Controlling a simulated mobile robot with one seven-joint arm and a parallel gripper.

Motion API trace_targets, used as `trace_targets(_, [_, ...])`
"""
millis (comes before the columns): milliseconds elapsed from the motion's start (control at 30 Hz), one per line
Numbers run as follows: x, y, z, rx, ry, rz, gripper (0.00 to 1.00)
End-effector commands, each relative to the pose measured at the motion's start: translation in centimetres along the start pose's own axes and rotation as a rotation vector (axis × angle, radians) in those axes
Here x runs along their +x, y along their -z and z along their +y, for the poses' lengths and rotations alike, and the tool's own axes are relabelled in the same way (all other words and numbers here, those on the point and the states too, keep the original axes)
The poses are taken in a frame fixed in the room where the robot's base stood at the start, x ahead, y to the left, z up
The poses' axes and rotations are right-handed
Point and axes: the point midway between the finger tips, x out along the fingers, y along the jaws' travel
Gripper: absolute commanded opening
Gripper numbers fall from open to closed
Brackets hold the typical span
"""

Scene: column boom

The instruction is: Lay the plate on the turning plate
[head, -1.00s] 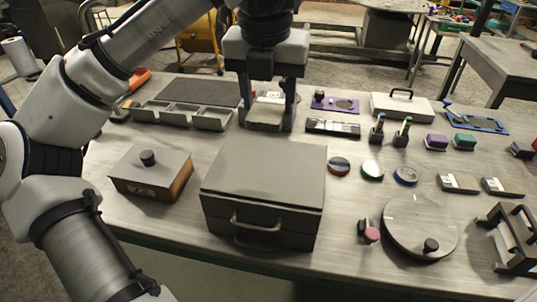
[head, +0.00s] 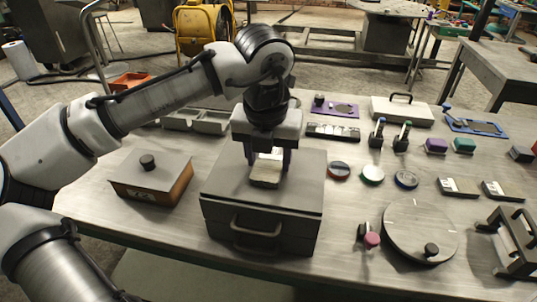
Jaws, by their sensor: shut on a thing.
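My gripper (head: 267,160) is shut on a small pale grey plate (head: 265,178), one finger at each side of it. The plate is in front of the lid of the dark grey box in the picture; I cannot tell how high above the lid it hangs. The turning plate (head: 414,218) is a round grey disc with light marks near its rim and a black knob (head: 431,249) at its front. It lies at the front right of the table, clear of my gripper, with nothing else on it.
The dark grey box (head: 285,200) with a front handle stands below my gripper. A wooden box (head: 152,178) with a knobbed lid is to its left. A pink-topped knob (head: 371,240) stands just left of the turning plate. Round discs (head: 372,174) lie behind it, and a handled rack (head: 515,240) stands right.

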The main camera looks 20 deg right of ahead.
Motion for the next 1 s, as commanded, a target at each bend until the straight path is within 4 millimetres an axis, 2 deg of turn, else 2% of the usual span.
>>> trace_targets(167, [0.1,0.0,0.0,0.0,0.002,-0.001,0.06])
trace_targets(200, [0.3,0.1,0.0,0.0,0.002,0.001,0.52])
trace_targets(367, [0.2,0.0,0.0,0.0,0.001,0.0,0.72])
trace_targets(733, [-0.1,0.0,0.0,-0.001,-0.002,-0.001,0.72])
trace_targets(867, [-2.0,-0.1,-0.1,0.0,0.003,-0.002,0.72])
trace_targets(1000, [-5.1,-0.1,-0.1,0.001,0.004,-0.002,0.72])
